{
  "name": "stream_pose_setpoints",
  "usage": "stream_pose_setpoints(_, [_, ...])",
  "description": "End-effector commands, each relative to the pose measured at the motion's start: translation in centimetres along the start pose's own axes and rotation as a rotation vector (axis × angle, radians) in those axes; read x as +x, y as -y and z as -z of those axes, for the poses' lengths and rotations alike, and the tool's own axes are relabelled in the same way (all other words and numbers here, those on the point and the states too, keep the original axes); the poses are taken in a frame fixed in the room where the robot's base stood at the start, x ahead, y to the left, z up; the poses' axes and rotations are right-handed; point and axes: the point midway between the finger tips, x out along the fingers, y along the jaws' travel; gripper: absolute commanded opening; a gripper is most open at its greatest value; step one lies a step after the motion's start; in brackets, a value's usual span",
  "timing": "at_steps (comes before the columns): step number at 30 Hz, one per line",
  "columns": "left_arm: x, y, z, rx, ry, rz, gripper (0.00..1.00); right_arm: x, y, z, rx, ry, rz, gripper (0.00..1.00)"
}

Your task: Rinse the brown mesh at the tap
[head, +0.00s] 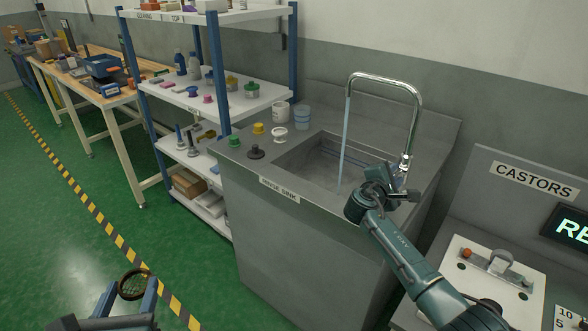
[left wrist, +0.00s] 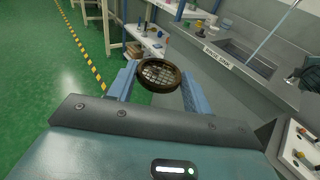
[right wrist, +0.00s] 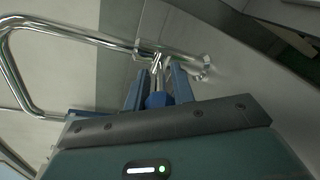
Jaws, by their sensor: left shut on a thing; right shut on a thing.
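The brown mesh (head: 133,285), a round brown frame with a wire grid, is at the lower left of the head view. My left gripper (head: 137,292) is shut on it and holds it over the floor, away from the sink. The left wrist view shows the mesh (left wrist: 158,76) between the blue fingers. The chrome tap (head: 418,115) arches over the sink basin (head: 310,165), and a stream of water (head: 344,140) runs down from its spout. My right gripper (head: 398,188) is shut on the tap's lever (right wrist: 157,68) at the tap's base; the grip is partly hidden.
Several coloured pieces, a white cup (head: 280,112) and a clear bluish cup (head: 302,117) stand on the rinse sink's left deck. A blue-post shelf (head: 215,75) stands left of the sink. The castors bench (head: 480,235) is at right. Green floor lies open at left.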

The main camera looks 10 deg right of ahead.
Motion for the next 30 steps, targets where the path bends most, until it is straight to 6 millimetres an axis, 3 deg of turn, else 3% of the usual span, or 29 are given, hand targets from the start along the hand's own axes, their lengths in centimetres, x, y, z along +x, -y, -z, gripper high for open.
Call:
stream_pose_setpoints(1, [-0.17, -0.01, -1.32, 0.0, 0.001, 0.0, 0.28, -0.3, -0.36, -0.5, -0.004, -0.002, 0.02, 0.0])
stream_pose_setpoints(3, [-0.22, -0.01, -1.62, 0.0, 0.001, 0.0, 0.28, -0.31, -0.2, -0.43, -0.004, -0.011, 0.034, 0.0])
stream_pose_setpoints(14, [-0.21, -0.01, -1.54, 0.0, 0.001, 0.0, 0.28, -0.25, 0.06, -0.25, -0.004, -0.017, 0.041, 0.0])
stream_pose_setpoints(15, [-0.21, -0.01, -1.54, 0.0, 0.001, 0.0, 0.28, -0.25, 0.06, -0.25, -0.004, -0.018, 0.041, 0.26])
stream_pose_setpoints(22, [-0.21, -0.01, -1.54, 0.0, 0.001, 0.0, 0.28, -0.25, 0.04, -0.26, -0.004, -0.017, 0.04, 0.45])
stream_pose_setpoints(30, [-0.22, -0.01, -1.55, 0.0, 0.001, 0.0, 0.28, -0.38, 0.03, -0.26, -0.004, -0.017, 0.04, 0.46])
